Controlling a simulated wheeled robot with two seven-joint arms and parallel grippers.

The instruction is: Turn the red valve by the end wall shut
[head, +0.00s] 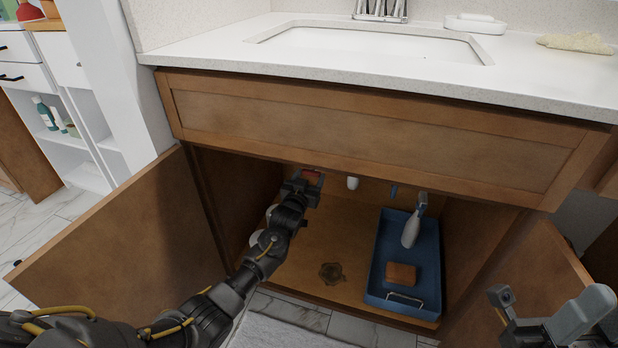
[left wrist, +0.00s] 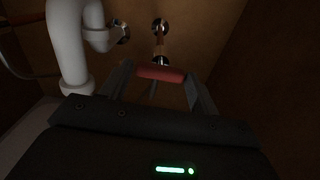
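The red valve (head: 312,178) is a small red bar handle deep inside the open cabinet under the sink, partly hidden by my gripper in the head view. In the left wrist view the red handle (left wrist: 162,74) lies crosswise between the fingertips, in front of metal fittings on the wall. My left gripper (head: 303,188) reaches into the cabinet at the valve. Its fingers (left wrist: 160,78) are spread apart, one by each end of the handle; I cannot tell whether they touch it. My right gripper (head: 542,312) is open and empty at the lower right, outside the cabinet.
A white drain pipe (left wrist: 68,45) stands left of the valve in the wrist view. A blue tray (head: 376,270) with a brown block (head: 401,273) and a spray bottle (head: 411,230) is on the cabinet floor. The left door (head: 130,240) is open. The countertop (head: 220,60) overhangs.

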